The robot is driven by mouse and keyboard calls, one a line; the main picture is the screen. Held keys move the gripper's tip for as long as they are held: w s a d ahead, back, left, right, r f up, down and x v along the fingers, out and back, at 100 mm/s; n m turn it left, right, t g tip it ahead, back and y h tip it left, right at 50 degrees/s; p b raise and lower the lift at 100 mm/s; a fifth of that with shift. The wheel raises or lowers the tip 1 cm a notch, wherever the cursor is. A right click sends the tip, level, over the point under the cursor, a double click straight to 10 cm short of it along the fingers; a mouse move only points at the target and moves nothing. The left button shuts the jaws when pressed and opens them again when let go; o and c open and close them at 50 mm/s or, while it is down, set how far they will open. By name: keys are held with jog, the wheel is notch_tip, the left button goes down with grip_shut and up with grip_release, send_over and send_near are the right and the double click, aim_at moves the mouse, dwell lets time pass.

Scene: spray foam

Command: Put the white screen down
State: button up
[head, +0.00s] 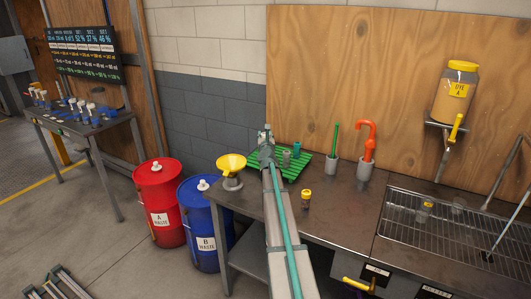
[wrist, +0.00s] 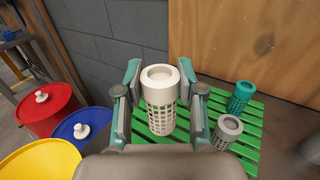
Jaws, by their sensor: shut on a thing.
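The white screen (wrist: 160,112) is a cylinder with a lattice side and a solid top collar. It stands upright between the fingers of my gripper (wrist: 160,84), which is shut on it. The green slatted rack (wrist: 240,140) lies beneath it; I cannot tell whether the screen's base touches the slats. A grey screen (wrist: 226,130) and a teal screen (wrist: 240,96) stand on the rack to the right. In the head view my gripper (head: 265,138) is over the left part of the green rack (head: 300,168), and my arm hides most of the white screen.
A yellow funnel (head: 231,163) stands left of the rack, near the bench edge. Red (head: 160,200) and blue (head: 196,220) waste drums stand on the floor. A small yellow-capped jar (head: 306,199) and two grey holders with green (head: 335,145) and orange (head: 368,143) tools are to the right.

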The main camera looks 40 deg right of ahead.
jog(key=shift+w+d+f+b, duration=0.75)
jog(key=shift+w+f+b, duration=0.5)
jog(key=shift+f, duration=0.5)
jog(key=shift+w+d+f+b, duration=0.7)
jog(key=shift+w+f+b, duration=0.5)
jog(key=shift+f, duration=0.5)
jog(key=shift+w+d+f+b, duration=0.75)
jog(key=shift+w+f+b, duration=0.35)
jog(key=shift+f+b, duration=0.5)
jog(key=shift+f, duration=0.2)
jog(key=shift+f, duration=0.15)
jog(key=o, duration=1.1)
jog(key=shift+o, duration=0.2)
